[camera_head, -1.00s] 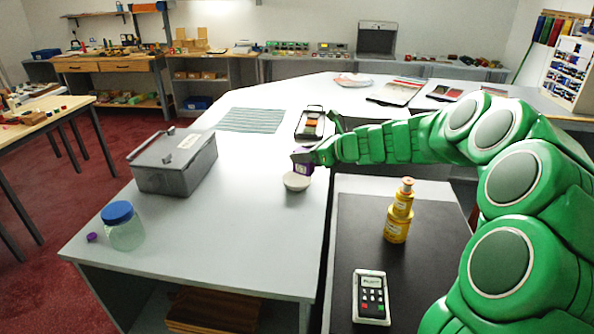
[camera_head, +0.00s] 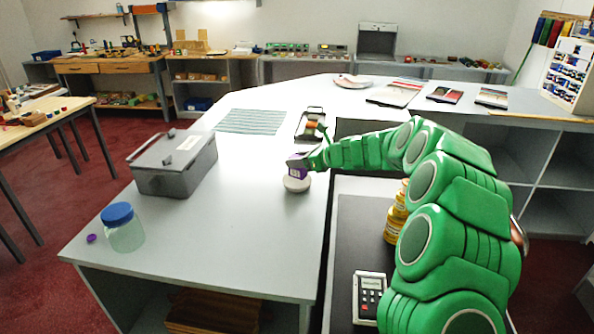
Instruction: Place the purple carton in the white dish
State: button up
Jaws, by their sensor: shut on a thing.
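The purple carton (camera_head: 297,172) is at the end of my green arm, in the jaws of my gripper (camera_head: 302,161), which is shut on it. The carton is right at the white dish (camera_head: 297,185), over its opening. I cannot tell whether its base touches the inside of the dish. The dish sits on the grey-white counter near its right edge. The carton hides the back of the dish's rim, and the gripper fingers are small and partly hidden.
A grey metal box (camera_head: 174,165) and a blue-lidded jar (camera_head: 123,227) stand to the left, with a small purple cap (camera_head: 91,239) nearby. A card terminal (camera_head: 368,297) lies on the dark mat. Yellow containers (camera_head: 396,222) are partly behind my arm. A tray (camera_head: 311,124) lies behind the dish.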

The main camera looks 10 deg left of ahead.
aim_at(297, 170)
jog(key=shift+w+a+f, duration=0.15)
jog(key=shift+w+f, duration=0.15)
jog(key=shift+f, duration=0.2)
jog(key=shift+w+a+f, duration=0.1)
jog(key=shift+w+f, duration=0.15)
jog(key=shift+f, duration=1.5)
jog(key=shift+f, duration=0.1)
jog(key=o, duration=1.1)
